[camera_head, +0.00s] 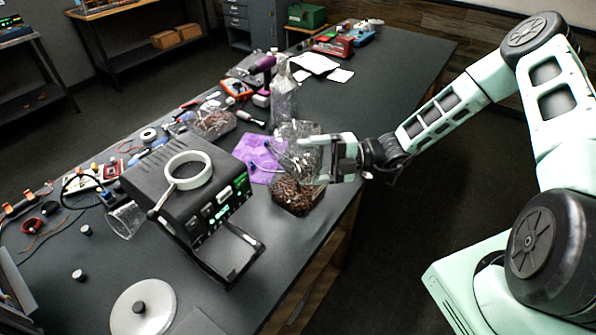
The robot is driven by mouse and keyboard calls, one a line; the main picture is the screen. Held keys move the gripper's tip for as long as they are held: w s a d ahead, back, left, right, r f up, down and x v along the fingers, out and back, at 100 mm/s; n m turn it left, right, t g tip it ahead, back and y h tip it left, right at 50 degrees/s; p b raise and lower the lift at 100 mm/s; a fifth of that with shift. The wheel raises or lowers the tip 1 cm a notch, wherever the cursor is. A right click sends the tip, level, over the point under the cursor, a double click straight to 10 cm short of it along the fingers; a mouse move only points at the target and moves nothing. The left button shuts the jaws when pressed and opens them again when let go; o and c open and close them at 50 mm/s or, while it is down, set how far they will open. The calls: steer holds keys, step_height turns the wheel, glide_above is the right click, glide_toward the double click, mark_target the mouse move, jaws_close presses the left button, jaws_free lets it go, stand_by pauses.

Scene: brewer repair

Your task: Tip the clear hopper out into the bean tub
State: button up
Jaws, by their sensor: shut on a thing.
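My gripper (343,158) is shut on the clear hopper (297,140), a see-through container held above the bench. The hopper looks tilted, but its exact angle and whether anything is inside are hard to tell. The bean tub (297,205), a container full of brown beans, stands on the bench directly below the hopper, near the bench's right edge. The hopper and gripper hide part of the tub's back. I cannot tell whether the hopper touches the tub's rim.
The black brewer (190,195) with a pale ring on top stands left of the tub. A round white lid (143,307) is at the front left. Small tools and parts clutter the bench's far side.

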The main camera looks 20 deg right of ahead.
steer(key=shift+w+d+r+m+p, duration=0.1)
steer(key=shift+w+r+m+p, duration=0.3)
steer(key=shift+w+m+p, duration=0.3)
steer(key=shift+w+d+r+m+p, duration=0.1)
steer(key=shift+w+r+m+p, duration=0.35)
steer(key=shift+m+p, duration=0.4)
stand_by(0.4)
steer(key=shift+w+d+r+m+p, duration=0.1)
steer(key=shift+w+m+p, duration=0.25)
steer(key=shift+w+m, duration=0.25)
steer(key=shift+w+d+r+m+p, duration=0.1)
steer(key=shift+w+m+p, duration=0.25)
steer(key=shift+w+m, duration=0.15)
stand_by(0.4)
steer(key=shift+s, duration=0.1)
stand_by(0.7)
